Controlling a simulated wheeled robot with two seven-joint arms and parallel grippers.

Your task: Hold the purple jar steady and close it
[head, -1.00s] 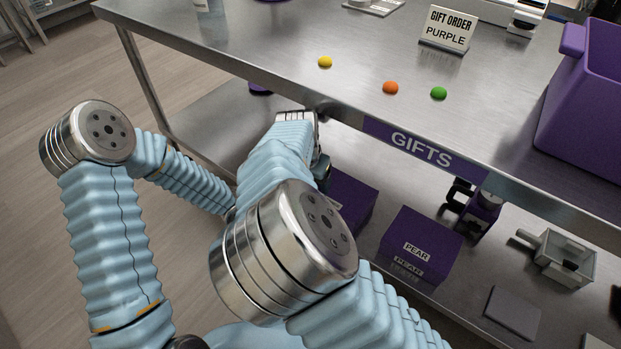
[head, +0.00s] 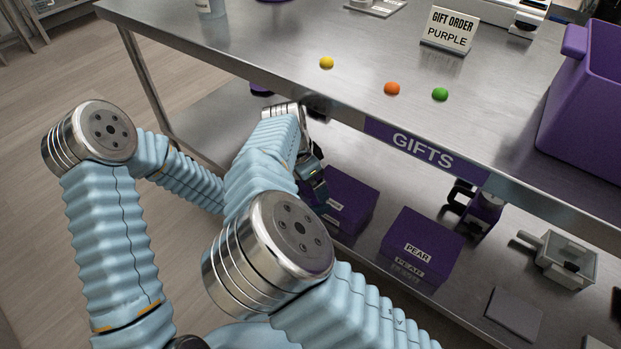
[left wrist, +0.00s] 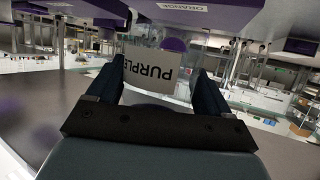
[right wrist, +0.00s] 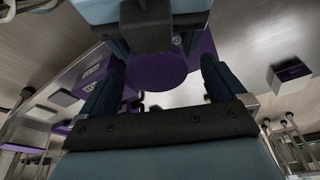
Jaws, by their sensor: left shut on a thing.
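My left gripper (left wrist: 158,95) is shut on the purple jar. Its white label (left wrist: 155,72), reading PURPLE, appears upside down between the fingers in the left wrist view. A rounded purple part (left wrist: 175,45) shows just beyond the label. In the right wrist view, a round purple face (right wrist: 157,72) lies between the fingers of my right gripper (right wrist: 160,75), with gaps on both sides. I cannot tell whether this face is the lid or the jar's end. The right gripper also shows in the head view (head: 314,182). My left gripper is hidden there behind my right arm.
A steel table (head: 260,45) carries yellow (head: 326,63), orange (head: 392,88) and green (head: 440,94) gummies, a PURPLE order sign (head: 447,30) and a purple bin (head: 590,110). Purple boxes (head: 422,245) stand on the lower shelf. The table's front edge is close to my right wrist.

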